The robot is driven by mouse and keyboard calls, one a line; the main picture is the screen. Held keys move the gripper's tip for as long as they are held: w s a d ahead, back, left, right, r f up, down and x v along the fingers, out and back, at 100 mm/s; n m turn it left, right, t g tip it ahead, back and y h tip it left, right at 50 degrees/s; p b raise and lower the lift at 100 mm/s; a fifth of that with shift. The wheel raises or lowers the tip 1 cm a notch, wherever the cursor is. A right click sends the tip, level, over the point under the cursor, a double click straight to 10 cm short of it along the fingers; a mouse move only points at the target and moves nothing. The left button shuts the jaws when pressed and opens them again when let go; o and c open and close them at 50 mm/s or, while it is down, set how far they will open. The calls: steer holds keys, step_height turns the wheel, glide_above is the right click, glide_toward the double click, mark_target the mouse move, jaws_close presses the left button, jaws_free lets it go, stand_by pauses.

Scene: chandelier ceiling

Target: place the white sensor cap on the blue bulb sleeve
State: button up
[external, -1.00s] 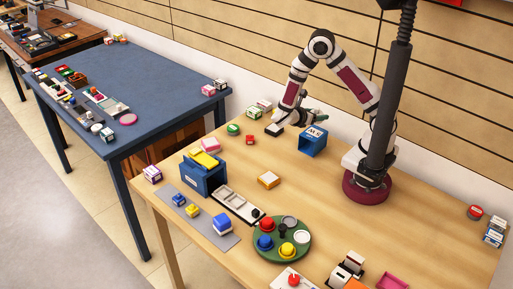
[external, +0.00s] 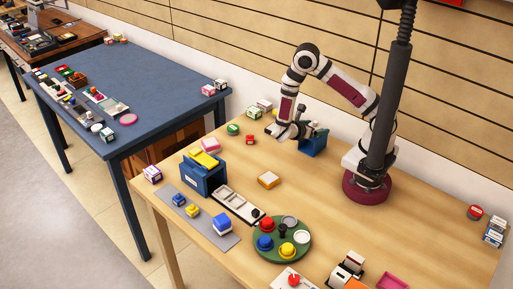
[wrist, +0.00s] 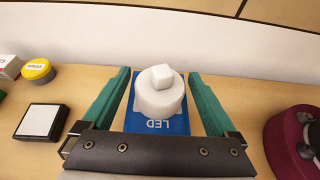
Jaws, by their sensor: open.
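The white sensor cap (wrist: 160,92), a round stepped piece with a small blocky knob, shows in the middle of the wrist view. Behind and around it is the blue bulb sleeve (wrist: 155,126) with upside-down "LED" lettering. The cap appears to overlap the sleeve's blue face; I cannot tell whether it touches it. My gripper (wrist: 163,85) is open, with one green finger on each side of the cap and visible gaps. In the external view my gripper (external: 303,131) is at the blue sleeve (external: 314,147) and partly hides it; the cap is not distinguishable there.
A white-topped black block (wrist: 40,121) and a yellow-lidded tub (wrist: 37,70) lie left of the sleeve. The blue box with yellow pieces (external: 203,178), a yellow-white block (external: 268,180) and a green round tray (external: 270,250) stand further forward. The table between is mostly clear.

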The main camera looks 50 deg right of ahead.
steer(key=shift+a+r, duration=0.25)
steer(key=shift+r, duration=0.05)
steer(key=v, duration=1.1)
steer(key=s+r+m+y, duration=0.5)
steer(key=s+m+y, duration=0.2)
steer(key=m, duration=0.4)
steer(key=s+d+r+m+y, duration=0.1)
steer(key=s+r+m+y, duration=0.4)
steer(key=m, duration=0.7)
steer(key=s+y, duration=0.2)
steer(key=y, duration=0.1)
steer(key=shift+s+m, duration=0.3)
steer(key=shift+s, duration=0.05)
